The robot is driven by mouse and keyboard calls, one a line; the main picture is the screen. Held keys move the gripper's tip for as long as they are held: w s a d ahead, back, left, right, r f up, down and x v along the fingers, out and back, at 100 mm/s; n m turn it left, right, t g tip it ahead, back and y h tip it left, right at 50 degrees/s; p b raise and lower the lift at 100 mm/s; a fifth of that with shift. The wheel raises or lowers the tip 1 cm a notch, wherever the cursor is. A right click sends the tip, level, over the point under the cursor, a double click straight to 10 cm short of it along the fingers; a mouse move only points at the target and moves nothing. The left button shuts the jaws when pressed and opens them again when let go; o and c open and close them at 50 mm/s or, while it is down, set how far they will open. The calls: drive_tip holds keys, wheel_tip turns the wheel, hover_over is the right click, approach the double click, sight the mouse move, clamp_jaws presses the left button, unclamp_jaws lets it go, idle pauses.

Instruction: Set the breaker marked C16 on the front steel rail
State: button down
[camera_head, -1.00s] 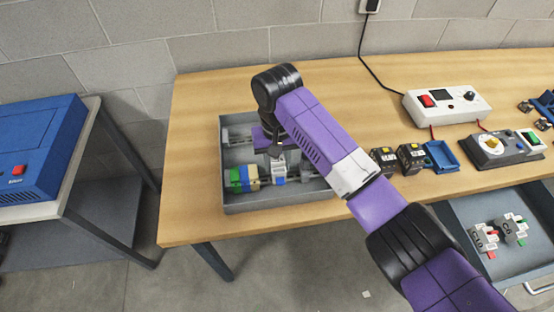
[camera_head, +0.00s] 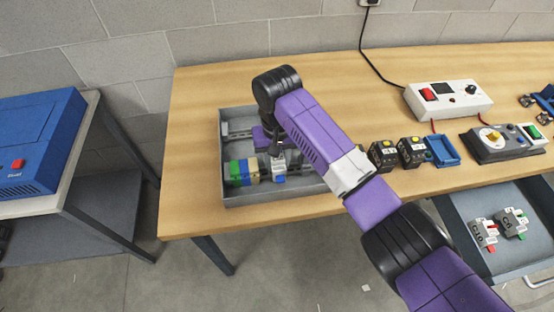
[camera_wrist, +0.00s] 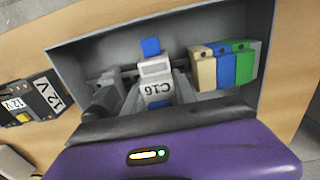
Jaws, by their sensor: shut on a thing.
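The C16 breaker (camera_wrist: 155,86) is a pale grey block with a blue lever. It also shows in the head view (camera_head: 279,168) under my wrist. My gripper (camera_head: 275,152) points down into the grey tray (camera_head: 285,197) and is shut on this breaker. The front steel rail (camera_head: 306,177) runs along the tray's near side. The breaker is over or at this rail, to the right of the terminal blocks in the head view. I cannot tell whether it is seated, as its underside is hidden.
Tan, blue and green terminal blocks (camera_head: 241,172) stand beside the breaker on the front rail. A rear rail (camera_head: 238,131) lies behind. Black 12 V blocks (camera_head: 383,155) stand right of the tray. An open drawer (camera_head: 463,222) holds two other breakers (camera_head: 484,232).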

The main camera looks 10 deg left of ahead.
drive_tip(key=shift+f, duration=0.45)
drive_tip(key=c, duration=0.9)
unclamp_jaws()
drive_tip(key=shift+r, duration=0.1)
wheel_tip(320, 180, up, 8)
drive_tip(key=shift+f+b, duration=0.2)
drive_tip(key=shift+b, duration=0.4)
